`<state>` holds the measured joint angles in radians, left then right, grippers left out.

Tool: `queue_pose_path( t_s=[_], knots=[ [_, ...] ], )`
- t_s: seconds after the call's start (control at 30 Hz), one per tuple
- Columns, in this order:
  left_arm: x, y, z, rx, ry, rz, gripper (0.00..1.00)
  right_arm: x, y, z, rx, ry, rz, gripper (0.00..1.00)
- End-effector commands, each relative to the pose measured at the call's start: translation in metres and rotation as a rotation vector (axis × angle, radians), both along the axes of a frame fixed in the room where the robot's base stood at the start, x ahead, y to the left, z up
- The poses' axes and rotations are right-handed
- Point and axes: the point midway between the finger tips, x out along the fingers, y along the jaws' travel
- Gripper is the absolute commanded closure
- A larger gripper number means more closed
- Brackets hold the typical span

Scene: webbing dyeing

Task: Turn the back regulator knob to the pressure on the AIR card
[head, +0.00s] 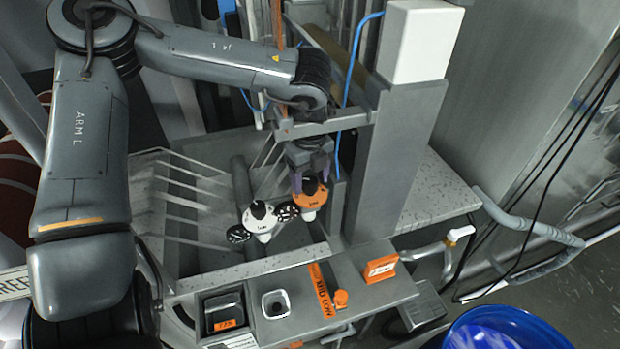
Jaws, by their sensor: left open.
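Two regulators stand side by side behind the front ledge. The orange regulator (311,197) is farther back and to the right; the white regulator (263,222) is nearer and to the left. Each has a small dark round gauge at its left. The white one's black knob (259,209) is clear to see. My left gripper (310,179), with purple fingers, points down at the top of the orange regulator. Its jaws are open around or just above that knob, which is partly hidden; contact cannot be told. An orange card (380,268) stands on the ledge, its print too small to read. My right gripper is out of view.
The grey ledge (362,295) holds a flat orange strip (322,290), a small orange peg (341,298), a white square cup (275,304) and a dark bin (222,310). A tall grey post (385,160) rises right of the gripper. A blue tub (500,325) stands front right.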

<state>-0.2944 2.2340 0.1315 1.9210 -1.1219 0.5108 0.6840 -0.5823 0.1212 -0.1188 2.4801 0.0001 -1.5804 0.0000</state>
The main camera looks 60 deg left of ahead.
Motion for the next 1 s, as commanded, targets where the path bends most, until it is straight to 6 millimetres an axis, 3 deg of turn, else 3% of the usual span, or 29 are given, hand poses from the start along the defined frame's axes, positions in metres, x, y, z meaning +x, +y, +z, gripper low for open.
queue_pose_path(
  t_s=[0.47, 0.8, 1.0],
  knots=[
    [-0.0001, -0.0002, -0.0101, -0.001, -0.001, 0.001, 0.36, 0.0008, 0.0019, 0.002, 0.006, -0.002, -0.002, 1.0],
    [-0.0001, -0.0001, -0.0098, 0.0, -0.001, 0.001, 0.88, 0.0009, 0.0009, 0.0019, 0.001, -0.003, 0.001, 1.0],
    [-0.0001, -0.0002, -0.0096, 0.0, -0.001, -0.012, 0.91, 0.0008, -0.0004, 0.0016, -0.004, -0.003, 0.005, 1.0]
  ],
)
